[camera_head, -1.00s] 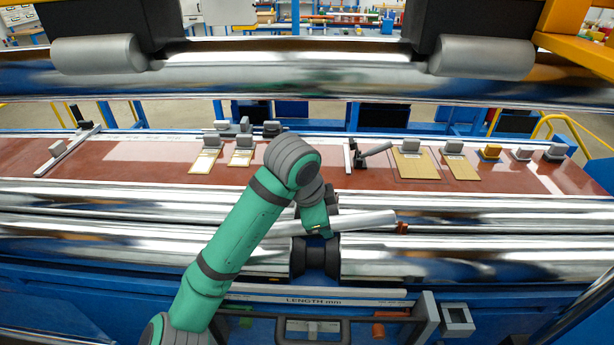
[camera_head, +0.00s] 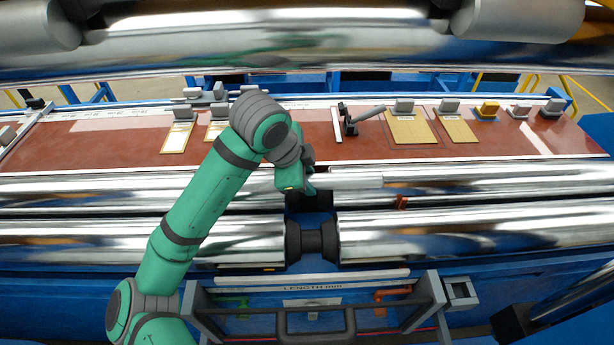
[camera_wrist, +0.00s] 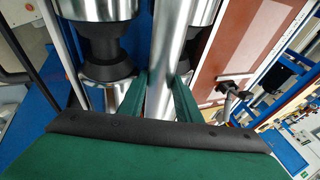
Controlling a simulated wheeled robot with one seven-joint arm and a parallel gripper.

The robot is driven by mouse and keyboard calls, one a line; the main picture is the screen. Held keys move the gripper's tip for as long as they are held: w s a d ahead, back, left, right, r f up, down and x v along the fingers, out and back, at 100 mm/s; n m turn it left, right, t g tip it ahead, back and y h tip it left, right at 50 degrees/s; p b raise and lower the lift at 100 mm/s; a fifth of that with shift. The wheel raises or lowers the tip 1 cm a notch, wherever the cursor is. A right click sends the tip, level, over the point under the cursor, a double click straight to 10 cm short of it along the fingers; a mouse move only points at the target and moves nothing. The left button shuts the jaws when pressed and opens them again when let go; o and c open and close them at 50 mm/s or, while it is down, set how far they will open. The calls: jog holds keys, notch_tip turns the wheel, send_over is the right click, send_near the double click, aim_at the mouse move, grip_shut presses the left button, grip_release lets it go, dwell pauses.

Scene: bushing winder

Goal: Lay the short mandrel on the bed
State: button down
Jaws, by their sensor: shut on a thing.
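My gripper (camera_head: 297,186) is shut on the short mandrel (camera_wrist: 163,60), a smooth silver cylinder that runs between its two green fingers (camera_wrist: 161,82) in the wrist view. In the head view the mandrel (camera_head: 350,180) lies sideways, nearly parallel to the long polished rollers, and its right end shows near the back roller. Its left part is hidden by my gripper. The front roller (camera_head: 450,228) and back roller (camera_head: 500,180) run across the machine, with black necks (camera_head: 312,240) near the middle. I cannot tell whether the mandrel touches a roller.
A large overhead roller (camera_head: 270,45) spans the top. A blue front panel with a dark handle frame (camera_head: 310,322) is below.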

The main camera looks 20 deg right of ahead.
notch_tip(320, 180, down, 8)
dwell(1.1)
jog(key=shift+f, duration=0.45)
dwell(0.7)
jog(key=c, duration=1.2)
grip_release()
jog(key=v, duration=1.1)
jog(key=shift+f, duration=0.15)
